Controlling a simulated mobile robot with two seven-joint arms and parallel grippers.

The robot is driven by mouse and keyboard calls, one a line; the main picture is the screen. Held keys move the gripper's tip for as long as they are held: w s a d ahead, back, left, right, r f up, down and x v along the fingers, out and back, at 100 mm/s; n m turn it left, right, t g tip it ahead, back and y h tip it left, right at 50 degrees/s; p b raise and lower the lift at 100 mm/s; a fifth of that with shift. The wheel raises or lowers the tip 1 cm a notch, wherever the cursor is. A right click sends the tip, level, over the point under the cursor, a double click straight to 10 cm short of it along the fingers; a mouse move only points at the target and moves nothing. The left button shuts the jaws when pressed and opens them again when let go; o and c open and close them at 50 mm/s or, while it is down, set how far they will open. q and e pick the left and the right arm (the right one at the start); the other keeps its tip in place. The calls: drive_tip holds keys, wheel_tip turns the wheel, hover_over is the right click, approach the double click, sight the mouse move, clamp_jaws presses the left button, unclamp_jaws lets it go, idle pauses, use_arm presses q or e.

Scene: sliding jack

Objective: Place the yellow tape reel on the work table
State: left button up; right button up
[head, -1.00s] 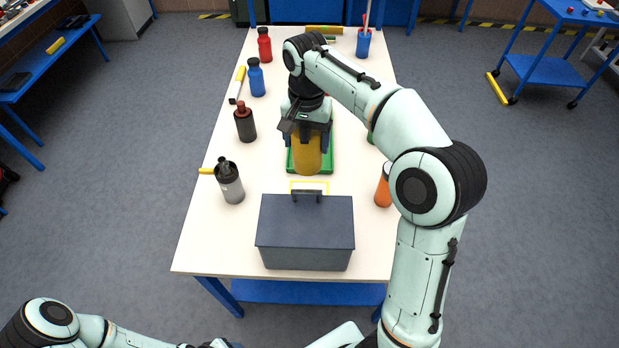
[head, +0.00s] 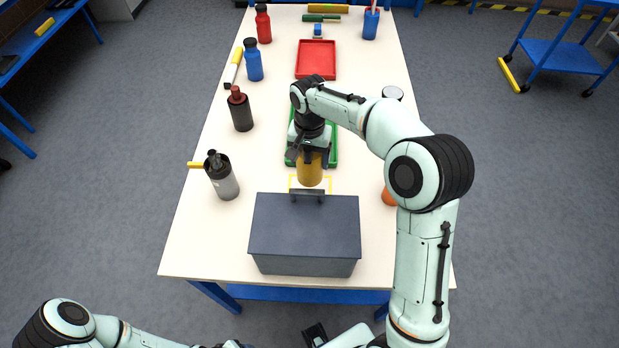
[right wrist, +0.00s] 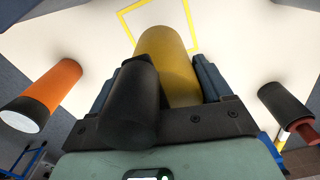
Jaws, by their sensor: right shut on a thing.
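The yellow tape reel (head: 310,174) is a yellow-orange cylinder, upright in the head view. My right gripper (head: 312,156) is shut on its upper part from above. In the right wrist view the reel (right wrist: 166,58) sits between the two fingers, its far end over the area of a yellow square outline (right wrist: 121,22). The outline on the work table (head: 190,240) is partly hidden by the reel and the toolbox handle. I cannot tell whether the reel touches the table.
A dark grey toolbox (head: 305,228) stands just in front of the outline. A green tray (head: 333,152) is behind the reel, a red tray (head: 316,60) farther back. A grey bottle (head: 221,177) stands left, an orange bottle (head: 389,197) right, partly hidden by my arm.

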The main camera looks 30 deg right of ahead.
sight(309, 175)
wheel_tip(309, 175, down, 8)
drive_tip(key=shift+w+f+b, duration=0.1)
drive_tip(key=shift+f+b, duration=0.15)
drive_tip(key=shift+b, duration=0.05)
drive_tip(key=shift+f, duration=0.1)
drive_tip(key=o, duration=1.2)
wheel_tip(309, 175, up, 12)
drive_tip(key=shift+r+p, duration=0.1)
drive_tip(key=shift+p, duration=0.55)
